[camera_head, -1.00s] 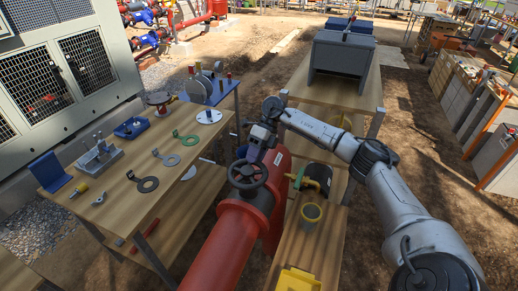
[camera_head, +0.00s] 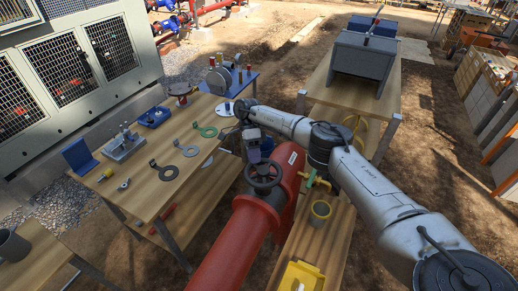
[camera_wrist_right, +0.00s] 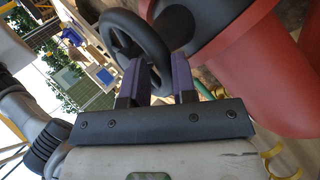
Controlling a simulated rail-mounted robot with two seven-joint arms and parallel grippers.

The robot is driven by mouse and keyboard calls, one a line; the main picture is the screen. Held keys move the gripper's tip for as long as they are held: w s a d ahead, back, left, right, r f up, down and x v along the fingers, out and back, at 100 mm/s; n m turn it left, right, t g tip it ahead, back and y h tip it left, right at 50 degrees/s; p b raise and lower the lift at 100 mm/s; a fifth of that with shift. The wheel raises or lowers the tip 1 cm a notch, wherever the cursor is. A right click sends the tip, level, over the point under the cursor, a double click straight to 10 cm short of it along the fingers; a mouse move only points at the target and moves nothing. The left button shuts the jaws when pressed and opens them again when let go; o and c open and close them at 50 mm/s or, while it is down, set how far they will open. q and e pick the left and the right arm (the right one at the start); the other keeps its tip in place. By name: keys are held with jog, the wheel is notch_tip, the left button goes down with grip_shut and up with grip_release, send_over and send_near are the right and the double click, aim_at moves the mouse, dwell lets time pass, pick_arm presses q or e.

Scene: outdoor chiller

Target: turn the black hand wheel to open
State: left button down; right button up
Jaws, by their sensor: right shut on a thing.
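The black hand wheel (camera_head: 263,178) sits on top of the large red pipe (camera_head: 235,245), in the middle of the head view. My right gripper (camera_head: 259,160) comes down to the far side of the wheel. In the right wrist view, the wheel (camera_wrist_right: 112,22) is at the upper left and its rim runs between the two dark fingers of my right gripper (camera_wrist_right: 160,75). The gripper is shut on the rim. The fingers hide part of the rim. My left gripper is in neither view.
A wooden table (camera_head: 120,190) with flat ring tools and blue parts stands left of the pipe. On the right, a bench holds a grey box (camera_head: 362,58).

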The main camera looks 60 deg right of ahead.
jog(key=shift+w+a+r+n+g+h+p, duration=0.15)
jog(key=shift+a+n+g+h+p, duration=0.1)
jog(key=shift+a+n+h, duration=0.25)
jog(key=shift+w+a+f+n+g+h+p, duration=0.15)
jog(key=shift+a+n+g+h, duration=0.1)
jog(key=shift+n, duration=0.45)
jog(key=shift+a+n+g+h, duration=0.3)
jog(key=shift+a+n+h, duration=0.2)
jog(key=shift+n, duration=0.4)
jog(key=o, duration=0.7)
jog(key=shift+s+f, duration=0.1)
jog(key=shift+s, duration=0.05)
jog(key=shift+o, duration=1.2)
jog(key=shift+p, duration=0.3)
